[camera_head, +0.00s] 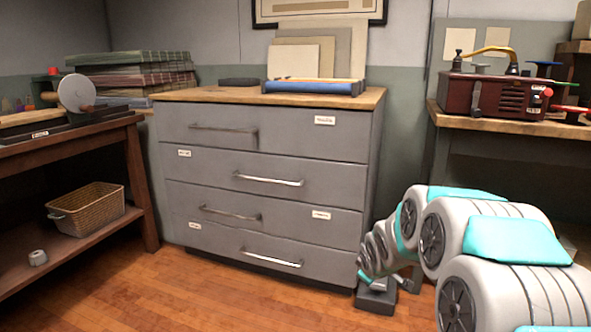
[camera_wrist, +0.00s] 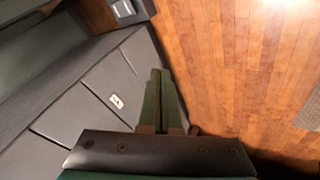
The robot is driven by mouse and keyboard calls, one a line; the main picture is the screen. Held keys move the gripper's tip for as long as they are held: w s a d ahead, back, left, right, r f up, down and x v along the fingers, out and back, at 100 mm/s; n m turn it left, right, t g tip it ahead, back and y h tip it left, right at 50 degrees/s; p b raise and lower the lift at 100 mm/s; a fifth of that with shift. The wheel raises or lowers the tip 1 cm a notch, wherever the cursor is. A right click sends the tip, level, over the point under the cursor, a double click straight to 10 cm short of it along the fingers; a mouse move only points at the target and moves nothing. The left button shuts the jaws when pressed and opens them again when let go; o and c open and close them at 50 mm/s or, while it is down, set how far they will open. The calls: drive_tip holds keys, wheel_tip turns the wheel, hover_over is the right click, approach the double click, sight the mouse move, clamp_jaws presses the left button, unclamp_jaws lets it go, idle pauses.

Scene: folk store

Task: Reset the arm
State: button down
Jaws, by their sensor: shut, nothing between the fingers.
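My arm shows at the lower right of the head view, white with teal pads, bent low in front of the right bench. My gripper (camera_head: 378,297) hangs at its far end, near the floor by the right lower corner of the grey drawer cabinet (camera_head: 265,185). In the wrist view my gripper (camera_wrist: 160,78) shows two dark green fingers lying together, with nothing between them. The cabinet's grey face (camera_wrist: 105,100) is to their left in that view and the wooden floor (camera_wrist: 235,65) to their right.
A wooden table (camera_head: 70,155) with a wicker basket (camera_head: 88,208) on its lower shelf stands at the left. A bench (camera_head: 510,122) with a dark red machine (camera_head: 497,95) stands at the right. The floor (camera_head: 190,290) in front of the cabinet is clear.

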drive_tip(key=s+a+r+m+g+p, duration=0.1)
drive_tip(key=s+r+m+g, duration=0.2)
drive_tip(key=s, duration=1.2)
drive_tip(key=s+a+r+m+g+p, duration=0.1)
drive_tip(key=s+r+m+g, duration=0.2)
drive_tip(key=s, duration=1.3)
drive_tip(key=s+a+r+m+g+p, duration=0.2)
drive_tip(key=s+r+m+g, duration=0.1)
drive_tip(key=s, duration=1.2)
drive_tip(key=shift+s, duration=0.4)
